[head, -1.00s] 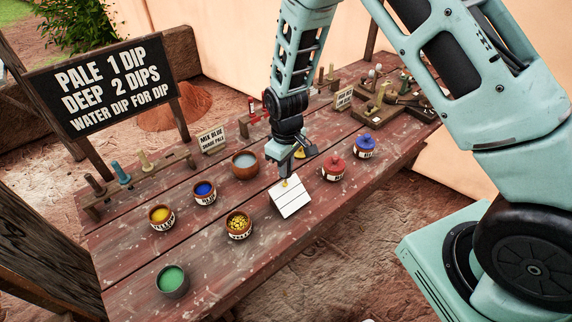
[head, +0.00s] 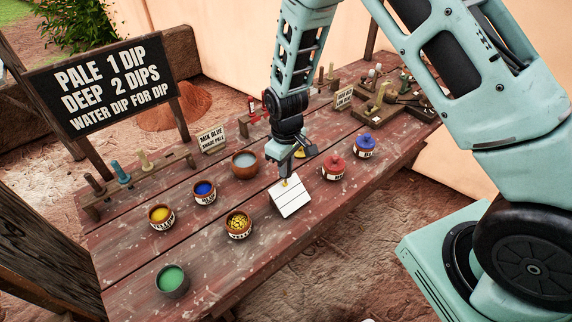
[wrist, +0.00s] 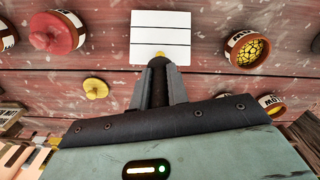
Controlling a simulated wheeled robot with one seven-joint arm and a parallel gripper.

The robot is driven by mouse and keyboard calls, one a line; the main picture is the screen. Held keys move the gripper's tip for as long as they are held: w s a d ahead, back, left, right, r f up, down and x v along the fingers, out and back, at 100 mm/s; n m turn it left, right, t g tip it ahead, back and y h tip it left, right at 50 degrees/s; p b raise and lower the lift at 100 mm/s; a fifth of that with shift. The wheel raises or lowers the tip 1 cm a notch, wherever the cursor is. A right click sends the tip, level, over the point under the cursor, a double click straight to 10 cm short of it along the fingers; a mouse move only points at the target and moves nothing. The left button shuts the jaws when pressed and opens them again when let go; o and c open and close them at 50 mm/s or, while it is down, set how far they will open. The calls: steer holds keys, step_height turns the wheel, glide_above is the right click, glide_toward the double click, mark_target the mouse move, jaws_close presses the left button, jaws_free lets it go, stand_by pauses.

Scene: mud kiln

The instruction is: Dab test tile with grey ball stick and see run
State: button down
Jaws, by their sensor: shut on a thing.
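The white test tile (head: 292,200), marked with dark lines, rests on the reddish plank table; it also shows at the top of the wrist view (wrist: 160,22). My gripper (wrist: 158,85) is shut on a dark grey stick (wrist: 159,92), which I take for the grey ball stick. The stick points at the tile's near edge in the wrist view. A yellow spot (wrist: 160,54) shows where its end meets that edge; I cannot tell whether it is on the stick or the tile. In the head view my gripper (head: 285,172) is just above the tile's upper edge.
Cups of yellow (head: 161,216), blue (head: 204,191) and green (head: 173,280), a yellow-patterned pot (head: 239,225) and a water-like bowl (head: 245,164) stand left. Red (head: 334,168) and blue (head: 365,146) lidded pots stand right. A yellow lid (wrist: 95,88) lies close by. A dip sign (head: 108,85) stands behind.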

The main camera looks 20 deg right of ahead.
steer(key=shift+r+p, duration=2.8)
steer(key=shift+r, duration=1.25)
stand_by(1.3)
